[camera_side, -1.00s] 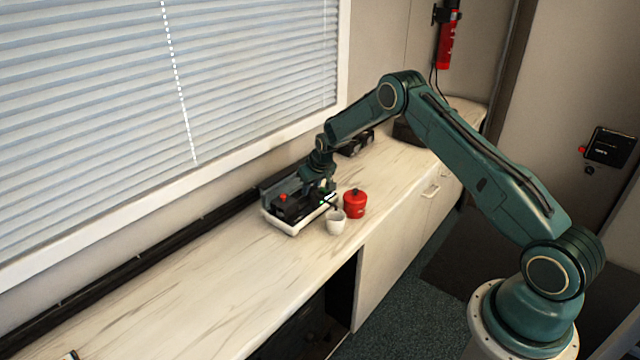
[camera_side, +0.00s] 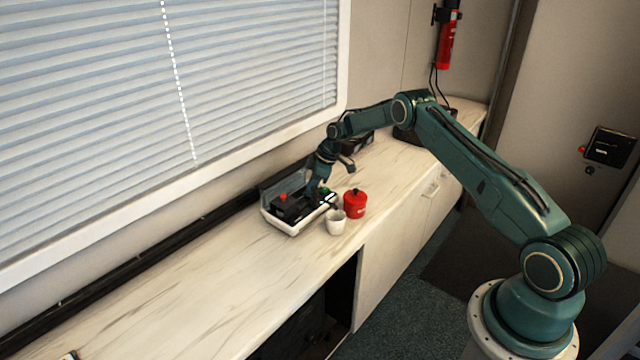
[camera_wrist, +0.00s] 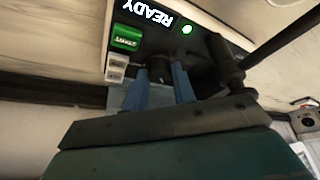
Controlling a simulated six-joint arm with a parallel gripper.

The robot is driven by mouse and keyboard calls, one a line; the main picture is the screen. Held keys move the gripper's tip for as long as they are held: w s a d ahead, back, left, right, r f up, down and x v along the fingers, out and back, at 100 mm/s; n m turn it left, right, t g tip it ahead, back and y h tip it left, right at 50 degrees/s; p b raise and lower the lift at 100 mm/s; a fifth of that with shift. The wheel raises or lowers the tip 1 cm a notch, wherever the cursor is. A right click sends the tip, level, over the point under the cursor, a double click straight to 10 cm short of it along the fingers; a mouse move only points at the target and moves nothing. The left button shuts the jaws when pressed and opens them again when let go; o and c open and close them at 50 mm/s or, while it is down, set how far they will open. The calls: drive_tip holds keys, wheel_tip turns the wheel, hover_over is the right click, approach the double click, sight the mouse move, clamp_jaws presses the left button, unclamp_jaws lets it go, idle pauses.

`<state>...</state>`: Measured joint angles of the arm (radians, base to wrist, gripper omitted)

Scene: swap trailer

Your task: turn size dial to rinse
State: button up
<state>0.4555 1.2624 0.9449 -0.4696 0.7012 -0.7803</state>
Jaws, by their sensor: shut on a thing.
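The machine (camera_side: 287,227) is a low black and light-coloured unit on the counter, with a red knob on top. In the wrist view its front (camera_wrist: 120,58) shows a lit READY display (camera_wrist: 156,16), a green START button (camera_wrist: 126,37) and a small lit green lamp (camera_wrist: 187,29). My gripper (camera_wrist: 161,76) has its two blue fingers on either side of a dark round dial (camera_wrist: 158,67) and is shut on it. The dial's setting and any rinse label cannot be read. In the side view my gripper (camera_side: 316,190) is tilted over the machine, and the dial is hidden.
A white cup (camera_side: 336,222) and a red lidded canister (camera_side: 355,204) stand close to the right of the machine. Dark items (camera_side: 358,143) lie farther back by the window.

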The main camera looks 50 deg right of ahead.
drive_tip(key=shift+n, duration=0.6)
drive_tip(key=shift+y, duration=0.3)
drive_tip(key=o, duration=0.7)
drive_tip(key=shift+g, duration=0.3)
drive_tip(key=v, duration=1.3)
drive_tip(key=shift+r, duration=0.35)
drive_tip(key=shift+s, duration=0.15)
